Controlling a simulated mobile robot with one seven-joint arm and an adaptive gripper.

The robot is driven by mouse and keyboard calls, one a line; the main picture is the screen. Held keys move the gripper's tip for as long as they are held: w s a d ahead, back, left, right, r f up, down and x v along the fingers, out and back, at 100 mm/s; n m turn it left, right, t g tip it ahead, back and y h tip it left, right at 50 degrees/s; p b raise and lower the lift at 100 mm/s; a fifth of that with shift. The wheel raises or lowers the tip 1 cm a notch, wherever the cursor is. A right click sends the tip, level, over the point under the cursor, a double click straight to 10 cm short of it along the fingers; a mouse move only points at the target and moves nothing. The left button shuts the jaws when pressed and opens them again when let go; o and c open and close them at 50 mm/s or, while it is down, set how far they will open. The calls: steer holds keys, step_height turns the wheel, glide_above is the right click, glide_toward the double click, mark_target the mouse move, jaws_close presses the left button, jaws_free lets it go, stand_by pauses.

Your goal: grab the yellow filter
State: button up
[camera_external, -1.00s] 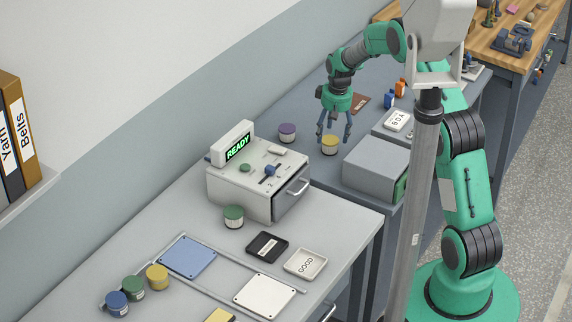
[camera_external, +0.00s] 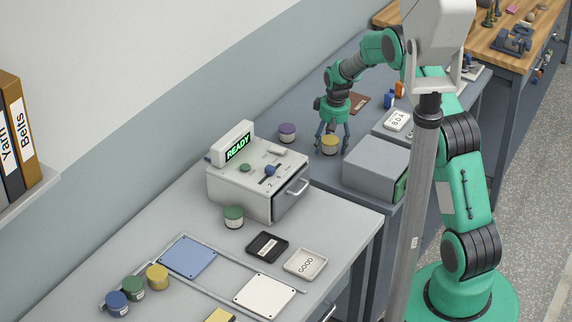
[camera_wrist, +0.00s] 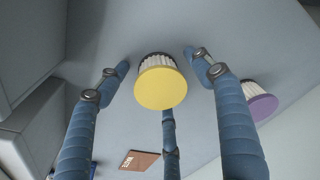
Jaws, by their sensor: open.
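The yellow filter (camera_external: 330,145) stands upright on the dark grey table beside the machine with the READY display. It has a yellow top and a white pleated side. In the wrist view the yellow filter (camera_wrist: 160,86) lies between my gripper's blue fingers, with gaps to the left and right ones. My gripper (camera_external: 332,146) is open and pointing down around the filter. In the wrist view my gripper (camera_wrist: 160,75) has two fingers at the sides and a third below, partly hidden behind the filter. I cannot tell whether that third finger touches it.
A purple filter (camera_external: 287,132) stands close by on the left; it also shows in the wrist view (camera_wrist: 260,103). A grey box (camera_external: 375,165) is to the right. The READY machine (camera_external: 258,180) stands in front. A brown booklet (camera_external: 359,102) lies behind.

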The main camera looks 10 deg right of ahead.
mark_target(330, 140)
steer(key=c, duration=1.2)
steer(key=shift+o, duration=0.2)
steer(key=shift+r+p, duration=0.75)
steer(key=shift+r, duration=4.25)
